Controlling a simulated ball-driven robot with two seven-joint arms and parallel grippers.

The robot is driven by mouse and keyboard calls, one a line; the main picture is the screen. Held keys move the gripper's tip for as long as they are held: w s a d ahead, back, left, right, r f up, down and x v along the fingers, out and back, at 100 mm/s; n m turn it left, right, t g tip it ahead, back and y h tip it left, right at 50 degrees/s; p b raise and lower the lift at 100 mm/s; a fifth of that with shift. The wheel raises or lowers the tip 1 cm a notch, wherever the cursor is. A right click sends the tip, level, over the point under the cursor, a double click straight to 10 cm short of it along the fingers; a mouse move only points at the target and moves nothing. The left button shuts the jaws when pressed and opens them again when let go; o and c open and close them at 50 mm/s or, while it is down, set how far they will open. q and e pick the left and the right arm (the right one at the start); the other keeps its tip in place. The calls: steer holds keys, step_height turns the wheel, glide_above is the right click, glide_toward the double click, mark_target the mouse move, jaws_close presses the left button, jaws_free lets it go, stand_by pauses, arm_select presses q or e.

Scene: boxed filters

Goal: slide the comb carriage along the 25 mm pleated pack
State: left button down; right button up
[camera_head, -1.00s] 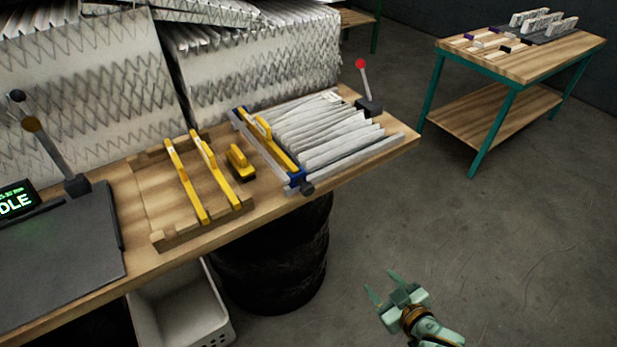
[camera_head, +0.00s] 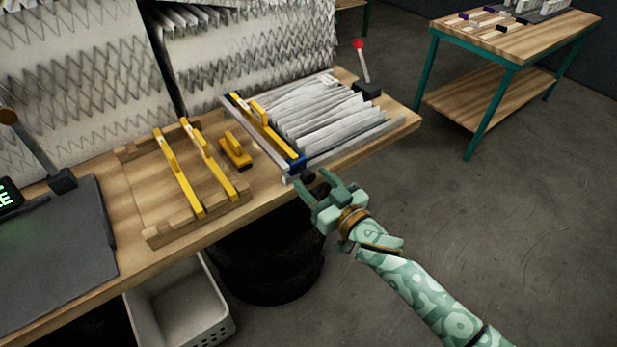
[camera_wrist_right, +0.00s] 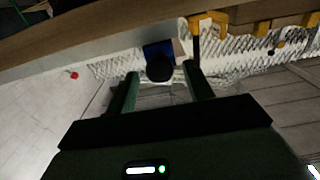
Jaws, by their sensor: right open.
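The comb carriage (camera_head: 265,126), a yellow bar with a handle and blue ends, lies across the left end of the white pleated pack (camera_head: 318,118). A black knob (camera_head: 307,176) sits at its near end, by the bench's front edge. My right gripper (camera_head: 312,181) is open at this knob, its fingers pointing toward the bench. In the right wrist view the knob (camera_wrist_right: 159,68) shows between the open fingers, with a blue part (camera_wrist_right: 158,48) behind it. I cannot tell whether the fingers touch it. My left gripper is not in view.
Two yellow combs (camera_head: 180,172) lie in a wooden rack (camera_head: 150,190) to the left, with a small yellow-handled block (camera_head: 236,150) between rack and carriage. A red-tipped lever (camera_head: 362,66) stands behind the pack's right end. A white crate (camera_head: 185,305) is below the bench.

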steer(key=shift+x, duration=1.4)
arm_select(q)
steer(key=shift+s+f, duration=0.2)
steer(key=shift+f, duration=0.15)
